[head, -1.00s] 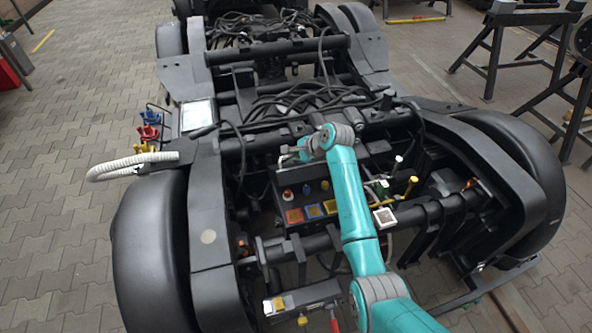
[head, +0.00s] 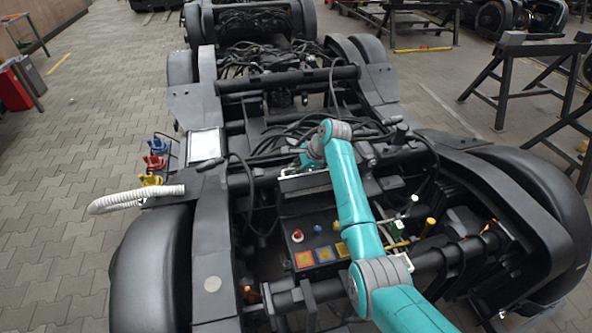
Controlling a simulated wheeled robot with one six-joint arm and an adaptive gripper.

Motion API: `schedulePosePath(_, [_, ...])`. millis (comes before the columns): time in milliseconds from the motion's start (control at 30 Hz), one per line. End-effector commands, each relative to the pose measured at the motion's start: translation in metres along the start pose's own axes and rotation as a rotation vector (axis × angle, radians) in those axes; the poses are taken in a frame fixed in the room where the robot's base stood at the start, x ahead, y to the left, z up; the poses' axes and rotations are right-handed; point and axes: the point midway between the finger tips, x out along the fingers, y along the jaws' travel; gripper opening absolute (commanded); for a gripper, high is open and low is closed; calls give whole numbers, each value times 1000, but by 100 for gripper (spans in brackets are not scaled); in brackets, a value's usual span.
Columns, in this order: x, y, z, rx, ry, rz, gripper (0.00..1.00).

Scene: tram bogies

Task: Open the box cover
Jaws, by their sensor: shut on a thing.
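The box cover (head: 305,196) is a dark panel at the box's far side, with a pale upper edge. It looks raised, but its exact angle is hard to tell. My gripper (head: 291,170) is at the cover's upper left edge and shut on it. The fingertips are small and partly hidden by my teal arm, which also covers the box's right side.
Bogie beams, cables and the black wheel covers (head: 150,262) surround the box. Blue, red and yellow connectors (head: 154,162) and a white hose (head: 135,197) are at the left. Black trestles (head: 520,80) stand at the right. Paved floor is free at the left.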

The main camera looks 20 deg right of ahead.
Motion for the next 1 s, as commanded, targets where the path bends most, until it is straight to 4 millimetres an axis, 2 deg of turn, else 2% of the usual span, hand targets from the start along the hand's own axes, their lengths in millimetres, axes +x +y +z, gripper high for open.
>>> schedulePosePath(367, [0,-1,1,-2,-1,-3,0])
schedulePosePath(400, [0,-1,1,-2,-1,-3,21])
schedulePosePath(433, [0,-1,1,-2,-1,-2,26])
schedulePosePath(767, [-2,0,0,-1,0,-2,26])
schedulePosePath(867, [-8,-1,0,-1,0,-3,26])
schedulePosePath(1000, [-30,-1,0,-1,0,-4,26])
